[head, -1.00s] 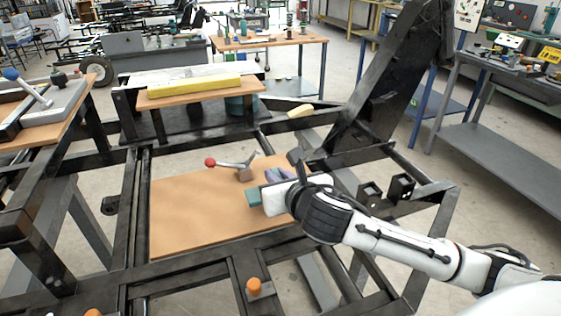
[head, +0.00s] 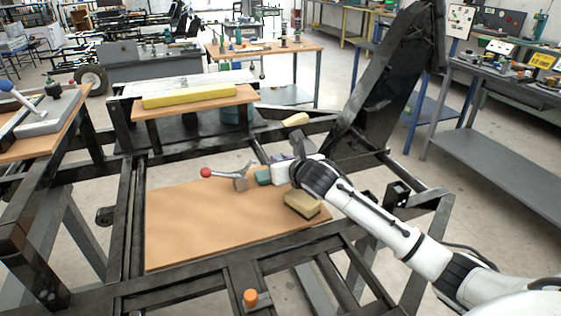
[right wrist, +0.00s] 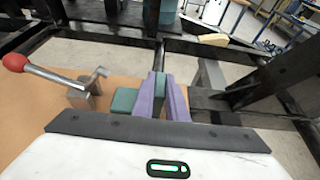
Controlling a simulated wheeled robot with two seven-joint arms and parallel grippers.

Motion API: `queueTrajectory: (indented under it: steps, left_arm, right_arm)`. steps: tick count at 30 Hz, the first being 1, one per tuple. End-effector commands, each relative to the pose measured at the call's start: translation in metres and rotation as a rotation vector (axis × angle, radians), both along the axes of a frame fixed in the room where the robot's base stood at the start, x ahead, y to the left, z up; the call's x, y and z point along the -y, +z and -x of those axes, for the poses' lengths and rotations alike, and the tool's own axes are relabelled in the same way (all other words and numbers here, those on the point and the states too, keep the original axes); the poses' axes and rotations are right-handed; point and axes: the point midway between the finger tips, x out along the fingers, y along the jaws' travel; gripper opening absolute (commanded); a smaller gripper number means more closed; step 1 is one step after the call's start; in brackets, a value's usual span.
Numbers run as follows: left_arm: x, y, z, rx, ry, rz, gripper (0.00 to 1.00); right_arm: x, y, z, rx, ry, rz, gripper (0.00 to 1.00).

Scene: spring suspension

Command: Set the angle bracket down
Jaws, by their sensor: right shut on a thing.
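My right gripper (head: 269,172) is over the far right part of the tan board, close to the red-knobbed lever clamp (head: 238,183). The clamp also shows left of the fingers in the wrist view (right wrist: 80,97). My left gripper is not in view.
An olive-tan block (head: 302,206) lies on the board's right side, near my right wrist. Black frame beams surround the board, with a tall slanted black beam (head: 385,85) to the right. The board's left and front are clear. An orange knob (head: 250,298) is in front.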

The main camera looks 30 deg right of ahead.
Motion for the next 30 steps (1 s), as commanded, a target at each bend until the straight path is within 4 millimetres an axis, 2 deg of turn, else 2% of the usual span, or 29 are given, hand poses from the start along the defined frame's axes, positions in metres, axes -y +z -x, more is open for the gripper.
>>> queueTrajectory:
  steps: [10, 11, 14, 24, 30]
  left_arm:
    - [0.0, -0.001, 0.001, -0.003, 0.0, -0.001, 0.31]
    - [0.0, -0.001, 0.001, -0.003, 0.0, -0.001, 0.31]
    - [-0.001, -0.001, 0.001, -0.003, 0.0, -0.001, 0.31]
    - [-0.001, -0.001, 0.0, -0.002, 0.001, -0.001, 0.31]
    - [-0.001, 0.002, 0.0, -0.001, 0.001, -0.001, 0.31]
  right_arm:
    - [0.0, -0.003, 0.0, 0.004, 0.0, 0.002, 0.0]
    - [0.0, -0.005, 0.0, 0.001, -0.001, 0.002, 0.14]
    - [0.0, -0.005, 0.0, 0.001, -0.001, 0.001, 0.31]
    - [0.0, -0.002, 0.0, 0.002, 0.0, 0.0, 0.31]
    - [-0.004, 0.006, 0.02, 0.001, 0.001, 0.004, 0.31]
